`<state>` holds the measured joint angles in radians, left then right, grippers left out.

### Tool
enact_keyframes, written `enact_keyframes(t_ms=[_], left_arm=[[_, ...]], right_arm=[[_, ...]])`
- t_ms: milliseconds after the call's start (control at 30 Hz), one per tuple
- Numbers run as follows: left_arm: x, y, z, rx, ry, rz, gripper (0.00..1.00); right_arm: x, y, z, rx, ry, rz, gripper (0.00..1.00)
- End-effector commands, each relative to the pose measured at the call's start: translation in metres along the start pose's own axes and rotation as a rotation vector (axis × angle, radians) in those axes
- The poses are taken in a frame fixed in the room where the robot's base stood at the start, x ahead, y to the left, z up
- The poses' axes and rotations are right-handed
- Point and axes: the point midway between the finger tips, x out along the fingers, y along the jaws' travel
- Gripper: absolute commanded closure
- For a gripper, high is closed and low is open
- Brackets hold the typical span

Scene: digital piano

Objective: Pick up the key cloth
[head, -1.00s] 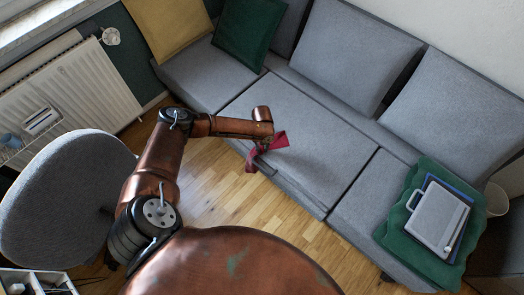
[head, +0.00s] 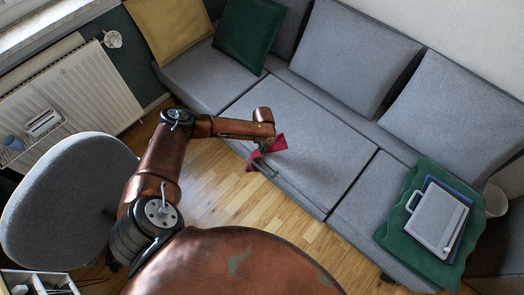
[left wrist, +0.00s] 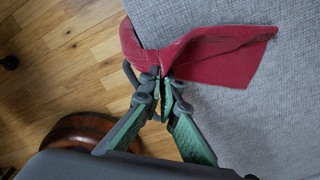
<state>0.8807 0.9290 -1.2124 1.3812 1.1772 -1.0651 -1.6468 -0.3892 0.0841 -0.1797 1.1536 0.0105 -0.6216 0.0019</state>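The key cloth (head: 280,143) is a dark red piece of fabric at the front edge of the grey sofa's middle seat. My left gripper (head: 264,150) is at the cloth, its fingers small and partly hidden in the head view. In the left wrist view the green fingers of the left gripper (left wrist: 160,80) come together at their tips on a bunched part of the cloth (left wrist: 215,55). One end of the cloth spreads to the right over the seat fabric, and a shorter end folds to the left. My right gripper is not in view.
The grey sofa (head: 300,135) has several cushions. A green mat (head: 390,237) with a grey case (head: 437,215) lies at its right end. A grey chair (head: 65,200) stands at left by the radiator (head: 75,85). Wooden floor (head: 225,195) is open before the sofa.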

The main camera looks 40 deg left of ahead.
Motion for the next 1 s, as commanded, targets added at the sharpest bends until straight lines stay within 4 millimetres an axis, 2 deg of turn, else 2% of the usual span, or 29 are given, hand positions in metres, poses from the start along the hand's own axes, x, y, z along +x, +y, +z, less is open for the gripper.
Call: enact_keyframes(t_ms=[33, 367, 600, 767, 1000], left_arm=[[-0.01, 0.0, 0.001, -0.001, -0.003, -0.003, 1.0], [-0.052, -0.001, 0.003, -0.002, -0.007, -0.004, 1.0], [-0.08, -0.001, 0.004, -0.001, -0.008, -0.005, 1.0], [-0.104, -0.001, 0.004, -0.001, -0.009, -0.005, 1.0], [-0.105, -0.001, 0.003, 0.0, -0.006, -0.002, 1.0]], right_arm=[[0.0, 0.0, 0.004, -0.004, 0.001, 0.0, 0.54], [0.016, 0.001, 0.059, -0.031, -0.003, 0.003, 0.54], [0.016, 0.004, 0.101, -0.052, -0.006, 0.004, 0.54], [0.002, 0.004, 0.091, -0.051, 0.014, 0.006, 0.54], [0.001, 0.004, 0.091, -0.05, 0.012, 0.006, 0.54]])
